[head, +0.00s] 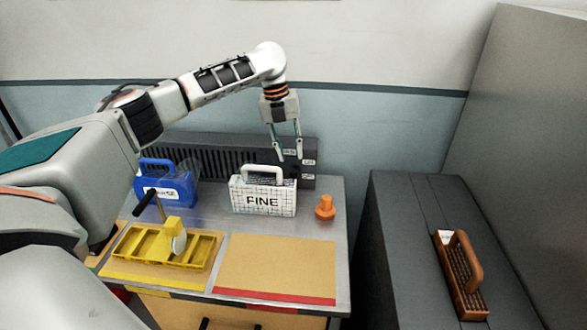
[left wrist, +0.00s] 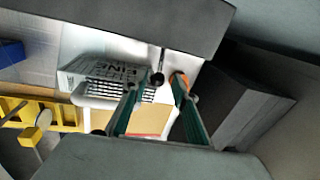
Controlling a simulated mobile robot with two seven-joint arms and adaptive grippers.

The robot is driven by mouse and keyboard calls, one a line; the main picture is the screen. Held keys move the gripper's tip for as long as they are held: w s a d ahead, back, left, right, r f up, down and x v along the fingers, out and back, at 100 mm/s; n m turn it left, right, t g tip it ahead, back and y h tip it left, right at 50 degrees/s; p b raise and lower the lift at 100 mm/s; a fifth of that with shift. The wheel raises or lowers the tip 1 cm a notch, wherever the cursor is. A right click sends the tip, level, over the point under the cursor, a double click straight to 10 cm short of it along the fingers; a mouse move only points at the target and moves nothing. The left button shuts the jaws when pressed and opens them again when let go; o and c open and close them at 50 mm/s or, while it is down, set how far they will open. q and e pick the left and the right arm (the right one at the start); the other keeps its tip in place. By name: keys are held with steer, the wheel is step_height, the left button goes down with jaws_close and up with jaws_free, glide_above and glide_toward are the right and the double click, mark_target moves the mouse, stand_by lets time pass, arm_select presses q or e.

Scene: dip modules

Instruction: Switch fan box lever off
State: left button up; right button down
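The dark grey fan box (head: 312,148) with a slatted front stands along the back of the table, with small pale labels at its right end. Its dark lever (head: 291,169) sticks out near these labels, partly hidden behind the white FINE box. In the left wrist view, the lever (left wrist: 158,77) points out from the grey box, with a round dark end. My left gripper (head: 286,158) is open and points down at the lever. Its two fingers (left wrist: 155,98) stand apart, with the lever end between or just beyond them. I cannot tell if they touch it. My right gripper is not in view.
A white FINE box (head: 262,198) stands close in front of the lever, with an orange knob-shaped piece (head: 325,208) to its right. A blue box (head: 178,190) and a yellow tray (head: 150,270) are at left. A brown handled block (head: 466,290) lies on the dark cabinet (head: 405,220).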

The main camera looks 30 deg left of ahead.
mark_target(294, 173)
arm_select(q)
steer(key=x, duration=0.6)
steer(key=shift+f, duration=0.25)
